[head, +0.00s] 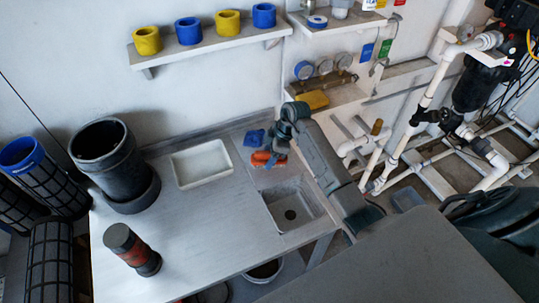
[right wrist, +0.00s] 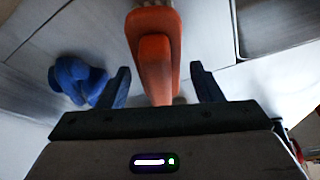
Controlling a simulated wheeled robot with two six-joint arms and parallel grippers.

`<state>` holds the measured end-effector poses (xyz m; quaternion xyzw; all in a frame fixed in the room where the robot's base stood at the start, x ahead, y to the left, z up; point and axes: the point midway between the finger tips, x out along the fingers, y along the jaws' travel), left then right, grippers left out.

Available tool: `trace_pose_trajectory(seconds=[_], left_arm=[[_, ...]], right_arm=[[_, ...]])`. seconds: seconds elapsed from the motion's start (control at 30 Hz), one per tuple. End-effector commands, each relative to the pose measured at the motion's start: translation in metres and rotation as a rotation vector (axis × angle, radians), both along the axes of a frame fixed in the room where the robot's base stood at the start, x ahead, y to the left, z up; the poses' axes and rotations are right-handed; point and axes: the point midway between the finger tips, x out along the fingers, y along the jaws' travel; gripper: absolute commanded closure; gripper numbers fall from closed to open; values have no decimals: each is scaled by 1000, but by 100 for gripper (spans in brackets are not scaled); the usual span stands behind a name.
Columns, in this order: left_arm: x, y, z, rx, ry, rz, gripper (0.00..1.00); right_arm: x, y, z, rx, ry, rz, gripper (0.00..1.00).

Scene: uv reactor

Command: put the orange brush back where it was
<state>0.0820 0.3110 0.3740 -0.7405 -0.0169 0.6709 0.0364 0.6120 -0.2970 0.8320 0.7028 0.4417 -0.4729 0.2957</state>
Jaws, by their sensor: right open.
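The orange brush (head: 263,158) lies on the metal counter by the back left of the sink (head: 297,200). My left gripper is not in view.
A crumpled blue item (head: 254,138) lies close beside the brush, near one finger. A white tray (head: 202,164), a black pot (head: 106,160) and a dark red-banded cylinder (head: 131,248) stand on the counter. A low shelf and white pipes (head: 420,110) are at the back right.

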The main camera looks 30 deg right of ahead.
Motion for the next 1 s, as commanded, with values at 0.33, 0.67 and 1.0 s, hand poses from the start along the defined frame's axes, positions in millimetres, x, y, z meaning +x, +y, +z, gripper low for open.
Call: trace_pose_trajectory(seconds=[0.33,0.67,1.0], left_arm=[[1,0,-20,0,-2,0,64],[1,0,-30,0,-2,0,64],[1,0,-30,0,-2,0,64]], right_arm=[[-10,-25,61,-5,-7,0,41],[-18,-39,104,-2,-3,1,41],[-19,-40,108,-2,-1,-1,41]])
